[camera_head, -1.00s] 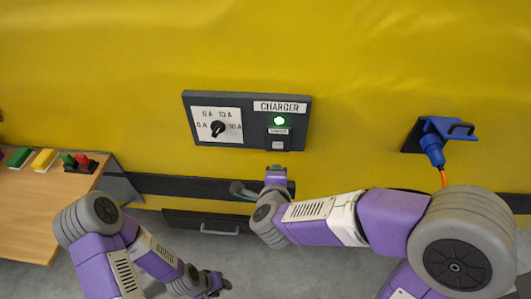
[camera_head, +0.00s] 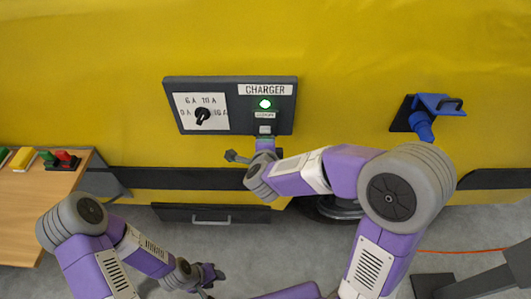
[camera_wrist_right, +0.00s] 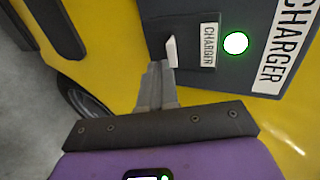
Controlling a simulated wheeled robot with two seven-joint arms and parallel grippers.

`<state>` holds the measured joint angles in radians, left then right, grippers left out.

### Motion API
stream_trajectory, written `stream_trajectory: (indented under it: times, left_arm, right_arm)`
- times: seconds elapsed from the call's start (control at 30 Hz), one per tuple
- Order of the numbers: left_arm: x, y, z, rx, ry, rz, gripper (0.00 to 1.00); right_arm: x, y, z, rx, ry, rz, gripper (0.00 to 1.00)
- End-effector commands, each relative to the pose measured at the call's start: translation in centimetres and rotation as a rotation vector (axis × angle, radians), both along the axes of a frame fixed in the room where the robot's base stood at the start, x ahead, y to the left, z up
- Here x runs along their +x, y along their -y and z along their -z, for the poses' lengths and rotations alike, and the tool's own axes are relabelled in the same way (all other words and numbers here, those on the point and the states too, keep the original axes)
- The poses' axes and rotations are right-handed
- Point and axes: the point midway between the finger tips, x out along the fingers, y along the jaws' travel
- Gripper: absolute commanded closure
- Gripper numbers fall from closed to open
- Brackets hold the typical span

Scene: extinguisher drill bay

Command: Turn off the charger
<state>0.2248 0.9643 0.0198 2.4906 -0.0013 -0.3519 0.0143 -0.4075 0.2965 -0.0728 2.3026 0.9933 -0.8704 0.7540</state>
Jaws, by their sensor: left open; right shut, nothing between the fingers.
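The dark charger panel (camera_head: 236,88) is on the yellow wall. It has a lit green lamp (camera_head: 265,103), a labelled white rocker or button (camera_head: 265,129) below it, and a black dial (camera_head: 203,116) on a white plate. The lamp (camera_wrist_right: 236,43) and the white switch piece (camera_wrist_right: 172,52) also show in the wrist view. My right gripper (camera_wrist_right: 160,68) is shut and empty, its fingertips right at the lower end of the switch; I cannot tell whether they touch. In the head view it (camera_head: 265,144) is just below the switch. My left gripper (camera_head: 213,278) is open, low and away from the panel.
A blue plug and socket (camera_head: 424,115) is on the wall at right, and an orange cable (camera_head: 460,251) shows lower down. A wooden table (camera_head: 35,205) with coloured blocks stands at left. A dark drawer-like box with a handle (camera_head: 212,219) is below the panel.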

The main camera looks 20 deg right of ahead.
Motion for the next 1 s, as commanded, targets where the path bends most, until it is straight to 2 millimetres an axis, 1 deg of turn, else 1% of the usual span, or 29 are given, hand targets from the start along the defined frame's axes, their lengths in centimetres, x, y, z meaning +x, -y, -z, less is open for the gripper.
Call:
stream_trajectory:
  times: [0.03,0.1,0.3,0.43,0.77,0.87,1.0]
  left_arm:
    - [0.0,0.0,0.4,0.000,0.000,0.000,0.57]
    - [0.0,0.0,0.6,0.000,0.000,0.000,0.57]
    - [0.0,0.0,0.9,0.000,0.000,0.000,0.57]
    - [0.0,0.0,1.0,0.000,0.000,0.000,0.57]
    - [0.0,0.0,1.0,0.000,0.000,0.000,0.57]
    - [0.0,0.0,1.4,0.000,0.000,0.000,0.57]
    - [0.0,0.0,2.6,0.000,0.000,0.000,0.57]
  right_arm:
    - [0.8,0.4,0.7,-0.001,-0.002,0.004,1.00]
    - [1.9,0.6,1.1,0.000,-0.001,0.003,1.00]
    - [3.6,1.1,1.9,0.000,-0.001,0.001,1.00]
    - [4.0,1.2,2.0,0.000,0.000,0.001,1.00]
    - [4.0,1.2,2.0,0.000,0.001,0.000,1.00]
    - [4.1,0.9,2.1,-0.002,0.007,-0.004,1.00]
    - [4.6,0.1,2.6,-0.009,0.033,-0.021,1.00]
